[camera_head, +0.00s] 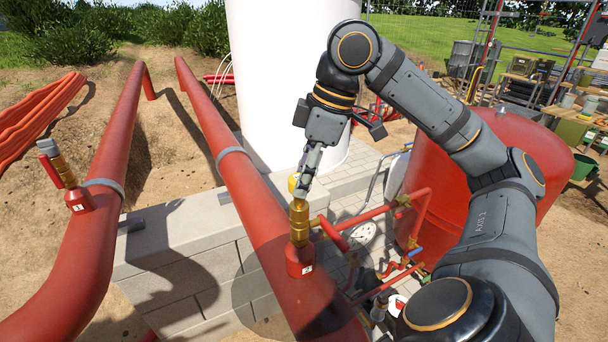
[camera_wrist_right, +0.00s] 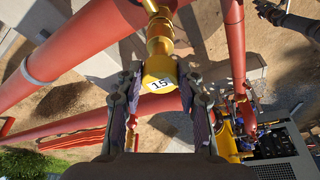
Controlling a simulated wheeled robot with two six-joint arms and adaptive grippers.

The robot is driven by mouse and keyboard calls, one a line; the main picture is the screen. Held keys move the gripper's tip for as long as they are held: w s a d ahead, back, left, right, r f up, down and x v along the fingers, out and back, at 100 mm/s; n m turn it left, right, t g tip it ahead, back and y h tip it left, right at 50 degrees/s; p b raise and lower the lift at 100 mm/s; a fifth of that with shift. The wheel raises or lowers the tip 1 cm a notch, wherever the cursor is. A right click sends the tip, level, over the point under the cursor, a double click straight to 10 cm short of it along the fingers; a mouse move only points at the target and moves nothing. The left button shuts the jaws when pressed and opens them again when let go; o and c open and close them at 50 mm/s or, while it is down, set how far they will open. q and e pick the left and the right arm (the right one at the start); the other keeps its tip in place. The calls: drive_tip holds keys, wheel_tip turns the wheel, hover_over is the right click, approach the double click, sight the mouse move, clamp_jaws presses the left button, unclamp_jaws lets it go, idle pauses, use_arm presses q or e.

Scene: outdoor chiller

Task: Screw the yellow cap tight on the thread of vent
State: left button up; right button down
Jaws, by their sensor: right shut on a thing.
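The yellow cap (camera_head: 293,184) is between the fingertips of my right gripper (camera_head: 304,182), directly above the brass vent (camera_head: 299,220). In the right wrist view the cap (camera_wrist_right: 160,72), marked "15", sits between the two fingers of the right gripper (camera_wrist_right: 162,84). The brass vent (camera_wrist_right: 158,30) lies in line behind it. The cap appears to meet the top of the vent, but I cannot tell how far it is on the thread, which is hidden. My left gripper is not seen in the head view.
The vent stands on a red pipe (camera_head: 245,190); a second red pipe (camera_head: 110,170) with another valve (camera_head: 62,172) runs at left. A red tank (camera_head: 480,150) stands at right and a white tank (camera_head: 285,80) behind. A side valve branch (camera_head: 335,233) sits close to the vent.

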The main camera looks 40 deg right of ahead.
drive_tip(key=shift+w, duration=0.1)
idle(0.3)
drive_tip(key=shift+a, duration=0.1)
drive_tip(key=shift+f, duration=0.1)
drive_tip(key=shift+f+b, duration=0.55)
drive_tip(key=shift+b, duration=0.1)
idle(0.4)
drive_tip(key=shift+r+p, duration=0.35)
idle(0.5)
drive_tip(key=shift+f, duration=0.1)
